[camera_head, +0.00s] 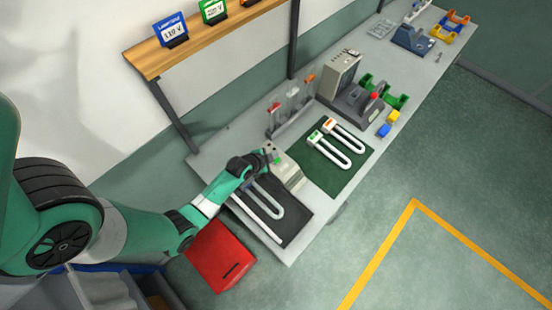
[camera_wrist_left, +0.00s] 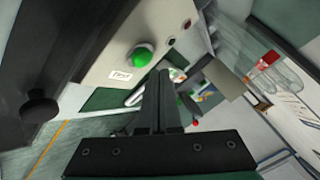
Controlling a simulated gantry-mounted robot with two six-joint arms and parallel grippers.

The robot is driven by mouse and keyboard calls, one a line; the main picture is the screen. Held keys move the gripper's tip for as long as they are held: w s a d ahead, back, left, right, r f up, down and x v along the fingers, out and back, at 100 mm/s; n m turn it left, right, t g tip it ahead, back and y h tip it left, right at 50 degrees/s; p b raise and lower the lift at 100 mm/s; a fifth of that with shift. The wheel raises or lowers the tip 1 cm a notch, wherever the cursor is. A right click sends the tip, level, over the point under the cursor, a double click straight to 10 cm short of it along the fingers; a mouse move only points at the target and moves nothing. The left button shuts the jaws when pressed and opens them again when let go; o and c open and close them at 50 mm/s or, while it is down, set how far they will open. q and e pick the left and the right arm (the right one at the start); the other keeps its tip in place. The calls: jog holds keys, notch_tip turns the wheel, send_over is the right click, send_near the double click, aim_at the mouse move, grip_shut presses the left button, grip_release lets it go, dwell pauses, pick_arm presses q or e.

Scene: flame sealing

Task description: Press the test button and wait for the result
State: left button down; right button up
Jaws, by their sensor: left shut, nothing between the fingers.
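The tester box (camera_head: 289,174) is pale and stands on the bench beside a black mat (camera_head: 298,222). In the left wrist view the box's panel (camera_wrist_left: 111,66) fills the upper left. It carries a round green button (camera_wrist_left: 141,57) with a label reading "Test" (camera_wrist_left: 121,76). My left gripper (camera_head: 268,156) is at the box and partly covers it. In the left wrist view its dark fingers (camera_wrist_left: 160,76) are together and empty. Their tips appear just right of the button; I cannot tell whether they touch it. A U-shaped piece (camera_head: 269,199) lies on the black mat. My right gripper is not in view.
A green mat (camera_head: 334,179) with white U-shaped pieces (camera_head: 336,149) lies beyond the box. A rack with tubes (camera_head: 291,109) and a grey machine (camera_head: 345,85) stand further back. A red box (camera_head: 221,256) is below the bench's near end. A shelf (camera_head: 190,53) runs along the wall.

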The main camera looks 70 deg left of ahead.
pick_arm(q)
jog(key=shift+f, duration=0.1)
dwell(0.4)
jog(key=shift+f+b, duration=0.35)
jog(key=shift+f+b, duration=0.45)
jog(key=shift+f, duration=0.1)
dwell(0.5)
jog(key=shift+r, duration=0.15)
jog(key=shift+r+p, duration=0.9)
jog(key=shift+p, duration=0.05)
notch_tip(320, 180, up, 6)
jog(key=p, duration=0.5)
jog(key=shift+p, duration=0.4)
